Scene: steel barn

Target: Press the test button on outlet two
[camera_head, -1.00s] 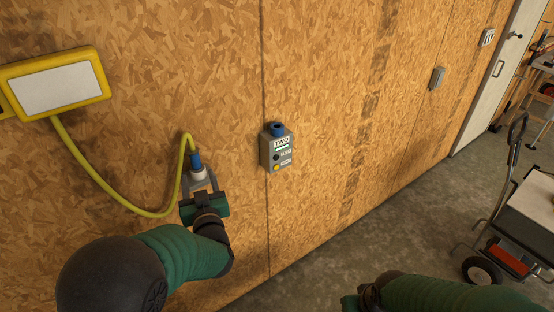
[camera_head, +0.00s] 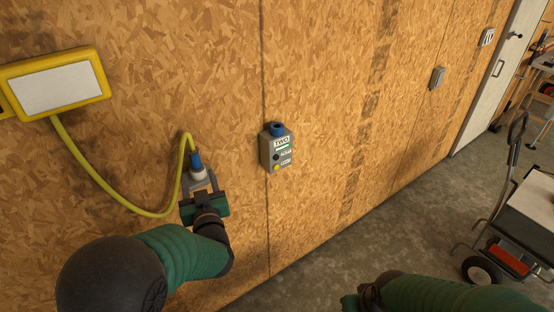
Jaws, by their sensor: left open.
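Outlet two (camera_head: 277,150) is a small grey box on the wood-panel wall, marked TWO, with a blue socket on top. A black button and a yellow button (camera_head: 277,167) sit on its front, with small labels too small to read. My left gripper (camera_head: 199,182) is open to the left of the box and a little lower, apart from it. A blue and white plug (camera_head: 197,167) on a yellow cable is at its fingers. My right arm (camera_head: 440,292) enters at the bottom right; its fingers cannot be made out.
A yellow-framed panel (camera_head: 55,85) hangs at the upper left, and its yellow cable (camera_head: 115,193) loops down to the plug. Grey wall boxes (camera_head: 437,78) and a white door (camera_head: 497,75) are farther right. A cart (camera_head: 515,225) stands on the concrete floor at right.

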